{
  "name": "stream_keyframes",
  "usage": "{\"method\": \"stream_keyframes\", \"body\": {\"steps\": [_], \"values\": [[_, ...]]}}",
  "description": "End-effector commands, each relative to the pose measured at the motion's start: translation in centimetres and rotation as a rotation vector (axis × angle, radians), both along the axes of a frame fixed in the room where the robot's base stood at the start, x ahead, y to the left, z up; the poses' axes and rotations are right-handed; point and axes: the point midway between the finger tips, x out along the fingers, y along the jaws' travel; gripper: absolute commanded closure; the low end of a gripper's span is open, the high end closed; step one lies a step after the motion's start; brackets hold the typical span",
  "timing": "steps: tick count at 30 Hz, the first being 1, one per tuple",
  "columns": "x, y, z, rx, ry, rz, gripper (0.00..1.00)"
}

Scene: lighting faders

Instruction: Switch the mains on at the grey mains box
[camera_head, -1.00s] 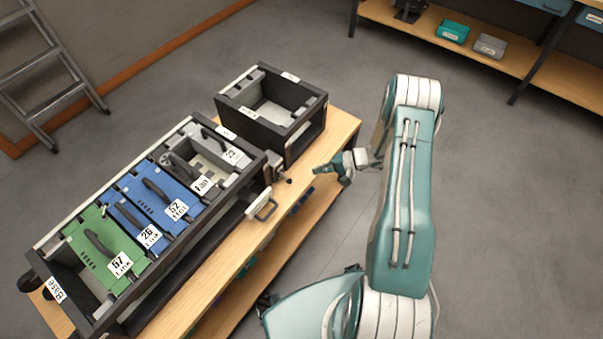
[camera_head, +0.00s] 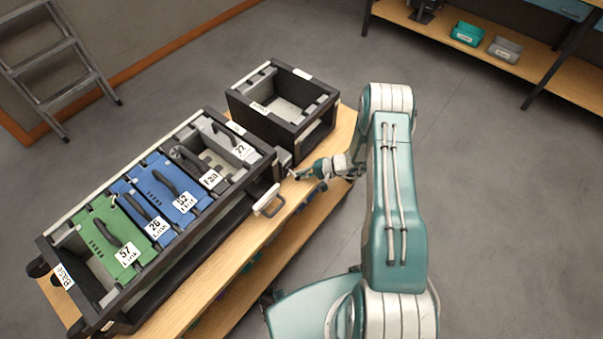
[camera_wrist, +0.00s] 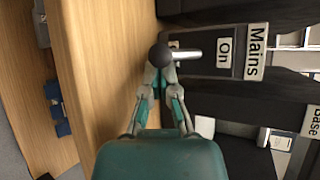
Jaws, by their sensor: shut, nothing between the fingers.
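The grey mains box (camera_head: 283,160) sits at the right end of the long rack, mostly small in the head view. In the wrist view its dark grey face (camera_wrist: 205,62) carries an "On" label (camera_wrist: 224,53) and a "Mains" label (camera_wrist: 257,52). A lever with a silver shaft (camera_wrist: 188,54) and dark ball knob (camera_wrist: 160,56) sticks out beside the "On" label. My gripper (camera_head: 297,175) is shut and empty. In the wrist view its fingertips (camera_wrist: 159,78) are right at the knob; whether they touch it I cannot tell.
The long rack (camera_head: 190,245) holds green (camera_head: 112,237) and blue (camera_head: 172,192) modules and a grey one (camera_head: 215,150). A drawer-like handle (camera_head: 268,201) sticks out near my gripper. A separate black open box (camera_head: 318,122) stands behind on the wooden bench (camera_head: 240,245).

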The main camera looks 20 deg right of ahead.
Motion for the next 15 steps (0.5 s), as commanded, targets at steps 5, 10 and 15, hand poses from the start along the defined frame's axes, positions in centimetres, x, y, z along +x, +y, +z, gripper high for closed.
{"method": "stream_keyframes", "body": {"steps": [5,10,15], "values": [[-0.02,-0.04,0.09,-0.011,0.015,0.0,1.0],[-0.09,-0.08,0.23,-0.031,0.043,0.0,1.0],[-0.14,-0.11,0.27,-0.046,0.062,0.0,1.0]]}}
